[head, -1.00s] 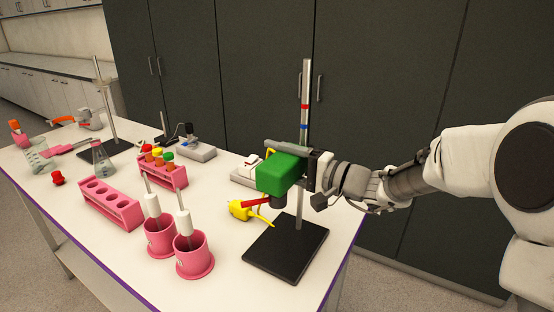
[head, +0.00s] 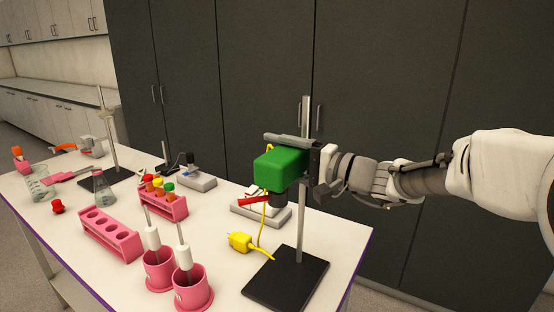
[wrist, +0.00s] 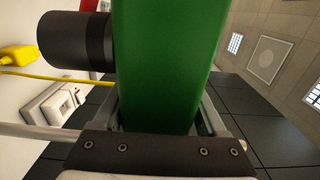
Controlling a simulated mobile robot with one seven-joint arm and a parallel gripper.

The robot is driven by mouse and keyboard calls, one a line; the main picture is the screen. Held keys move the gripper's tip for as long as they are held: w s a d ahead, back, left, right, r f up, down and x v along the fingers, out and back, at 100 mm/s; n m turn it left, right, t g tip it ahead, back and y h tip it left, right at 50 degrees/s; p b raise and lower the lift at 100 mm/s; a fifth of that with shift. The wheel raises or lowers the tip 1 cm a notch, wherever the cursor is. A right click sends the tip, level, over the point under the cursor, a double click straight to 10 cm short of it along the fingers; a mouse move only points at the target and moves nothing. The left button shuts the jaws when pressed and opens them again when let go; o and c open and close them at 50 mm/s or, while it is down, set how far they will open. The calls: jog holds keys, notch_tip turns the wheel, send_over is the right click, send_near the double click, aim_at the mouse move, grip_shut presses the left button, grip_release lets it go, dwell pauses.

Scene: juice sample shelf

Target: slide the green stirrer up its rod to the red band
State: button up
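The green stirrer (head: 279,170) is a green block with a dark cylinder below it, on the upright metal rod (head: 300,228) of a black base plate (head: 286,280). My gripper (head: 292,146) is shut around the green block, high on the rod. In the wrist view the block (wrist: 165,60) fills the space between the fingers, with the dark cylinder (wrist: 72,40) to its left. No red or blue band shows on the rod now; the rod part at the gripper is hidden. Bare rod shows above the gripper.
A yellow plug (head: 240,241) with its cord lies left of the base plate. A white device (head: 258,210) stands behind it. Pink cups (head: 193,292), a pink rack (head: 112,235) and a tube rack (head: 166,207) stand to the left. Dark cabinets are behind.

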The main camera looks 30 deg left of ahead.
jog(key=o, duration=0.3)
jog(key=shift+o, duration=0.2)
jog(key=shift+f, duration=0.1)
jog(key=s+d+b, duration=0.1)
jog(key=d, duration=1.6)
jog(key=shift+s+d, duration=0.2)
jog(key=shift+s, duration=0.1)
jog(key=shift+s, duration=0.1)
